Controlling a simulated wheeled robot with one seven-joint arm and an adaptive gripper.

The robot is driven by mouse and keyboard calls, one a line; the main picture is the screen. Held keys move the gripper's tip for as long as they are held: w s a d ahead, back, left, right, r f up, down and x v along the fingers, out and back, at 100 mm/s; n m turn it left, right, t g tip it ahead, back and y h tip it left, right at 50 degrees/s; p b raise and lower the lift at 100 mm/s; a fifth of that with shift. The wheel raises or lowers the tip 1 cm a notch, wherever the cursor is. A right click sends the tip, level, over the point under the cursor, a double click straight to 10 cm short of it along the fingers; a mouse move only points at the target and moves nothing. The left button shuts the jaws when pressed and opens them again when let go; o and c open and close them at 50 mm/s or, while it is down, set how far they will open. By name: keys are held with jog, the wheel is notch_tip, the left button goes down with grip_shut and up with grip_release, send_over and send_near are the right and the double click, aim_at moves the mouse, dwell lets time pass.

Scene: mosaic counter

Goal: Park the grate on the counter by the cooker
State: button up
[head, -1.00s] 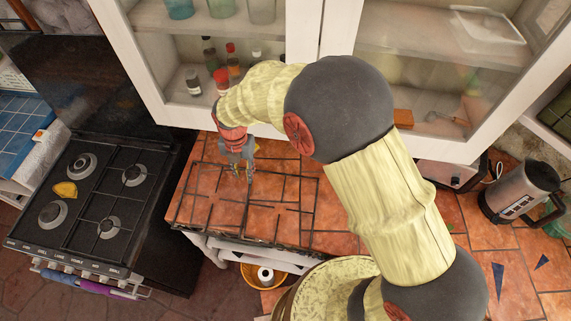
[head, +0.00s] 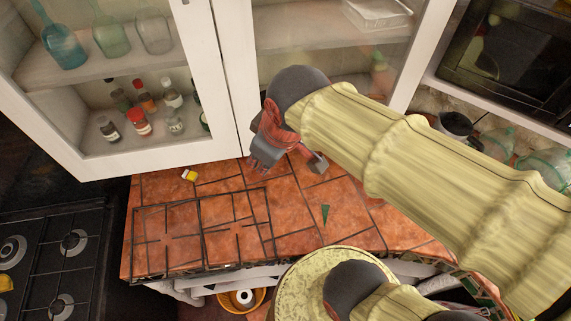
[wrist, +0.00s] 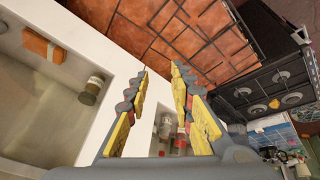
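The grate (head: 201,232), a frame of thin dark bars, lies flat on the orange tiled counter, at the end by the cooker. The black cooker (head: 30,237) is at the left of the head view, with bare burners on its left part and dark bars over its right part. It also shows at the right of the wrist view (wrist: 270,92). My gripper (head: 288,163) is above the counter, right of and behind the grate, apart from it. In the wrist view my gripper (wrist: 160,72) has its yellow-padded fingers spread with nothing between them.
White glass-fronted cabinets (head: 222,85) stand close behind my gripper, with bottles and jars inside. A small yellow-and-white item (head: 189,175) lies on the counter behind the grate. An orange bowl (head: 226,300) is below the front edge. Tiles right of the grate are mostly clear.

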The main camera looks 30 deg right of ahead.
jog(key=s+m, duration=0.1)
jog(key=s+d+m, duration=0.1)
jog(key=s+m, duration=0.1)
jog(key=s+d+m, duration=0.1)
jog(key=m, duration=0.1)
jog(key=shift+s+d+r+t, duration=0.15)
jog(key=shift+s+r+t, duration=0.2)
jog(key=shift+t, duration=0.05)
jog(key=shift+f, duration=0.1)
notch_tip(320, 180, down, 14)
jog(key=b, duration=1.4)
jog(key=shift+f, duration=0.15)
